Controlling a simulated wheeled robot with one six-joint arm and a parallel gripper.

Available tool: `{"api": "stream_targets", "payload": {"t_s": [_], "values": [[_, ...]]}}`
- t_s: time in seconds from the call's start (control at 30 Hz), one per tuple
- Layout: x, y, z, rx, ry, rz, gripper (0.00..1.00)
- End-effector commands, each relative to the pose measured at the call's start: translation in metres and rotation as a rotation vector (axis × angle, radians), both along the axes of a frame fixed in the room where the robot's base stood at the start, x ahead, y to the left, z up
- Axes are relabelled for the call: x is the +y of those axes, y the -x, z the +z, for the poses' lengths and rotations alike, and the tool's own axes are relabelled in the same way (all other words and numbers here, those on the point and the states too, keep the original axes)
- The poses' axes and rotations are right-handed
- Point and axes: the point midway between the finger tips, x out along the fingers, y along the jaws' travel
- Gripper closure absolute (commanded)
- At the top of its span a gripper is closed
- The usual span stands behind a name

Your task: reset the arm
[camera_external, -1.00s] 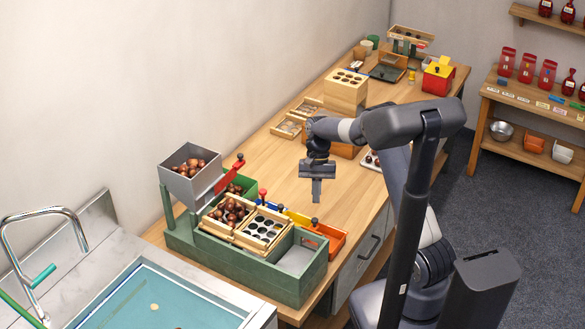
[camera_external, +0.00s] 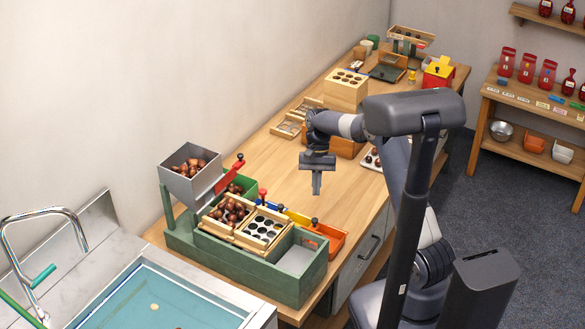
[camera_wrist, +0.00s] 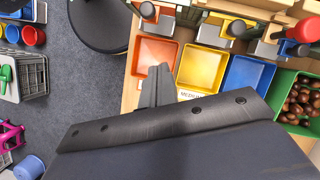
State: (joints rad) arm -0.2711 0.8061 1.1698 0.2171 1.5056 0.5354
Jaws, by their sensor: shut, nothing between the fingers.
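My gripper (camera_external: 317,187) hangs over the wooden worktop (camera_external: 281,168) in the external view, pointing down. Its fingers are shut with nothing between them. It is apart from the green sorting stand (camera_external: 313,275), above and behind its right end. In the wrist view the closed fingers (camera_wrist: 155,88) point toward the orange bin (camera_wrist: 158,54). Yellow (camera_wrist: 203,68) and blue (camera_wrist: 248,83) bins sit beside the orange one, and a green bin (camera_wrist: 306,80) holds chestnuts. The grey body of my gripper hides the lower part of the wrist view.
A grey hopper (camera_external: 180,183) of chestnuts and a red lever (camera_external: 238,164) rise at the stand's left. A wooden block with holes (camera_external: 346,82) stands farther back. The sink (camera_external: 150,300) lies at front left.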

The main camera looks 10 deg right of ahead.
Motion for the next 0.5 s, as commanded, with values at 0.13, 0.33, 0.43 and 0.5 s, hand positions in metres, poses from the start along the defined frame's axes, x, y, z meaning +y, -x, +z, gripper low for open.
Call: {"api": "stream_targets", "payload": {"t_s": [0.13,0.33,0.43,0.5], "values": [[0.003,0.012,-0.026,0.005,0.001,0.001,1.00],[0.009,0.027,-0.063,0.006,0.001,0.001,1.00],[0.009,0.027,-0.085,0.000,0.000,0.000,1.00],[0.009,0.026,-0.095,0.000,0.000,0.000,1.00]]}}
